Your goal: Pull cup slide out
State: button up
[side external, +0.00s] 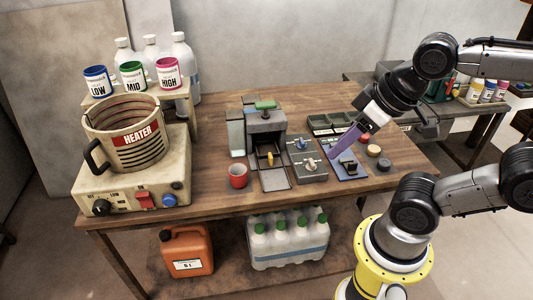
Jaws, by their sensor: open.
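A grey machine (266,122) with a green-topped part stands mid-table. A dark tray-like slide (274,180) with a small yellow piece (270,158) sits at its front opening; I take this to be the cup slide, but its inside is too small to make out. A red cup (238,176) stands upright on the table just left of it. My gripper (333,155) is to the right of the machine, above the blue plate, with its purple fingers pointing down and left. It is open, apart from the slide, and I see nothing held.
A grey control box (308,168) with knobs and a blue plate (346,168) with a black fixture lie right of the slide. A heater (125,136) stands at the left, with labelled cups behind it. Round pieces (373,150) lie at the right. Table front is mostly clear.

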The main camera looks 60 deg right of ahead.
jog(key=w+r+m, duration=0.3)
jog(key=w+r, duration=0.1)
jog(key=w, duration=0.1)
jog(key=m+g, duration=0.6)
send_over(271, 155)
notch_tip(271, 155, down, 11)
notch_tip(271, 155, down, 14)
jog(key=shift+w+r, duration=0.1)
jog(key=shift+r, duration=0.1)
grip_shut()
dwell(0.6)
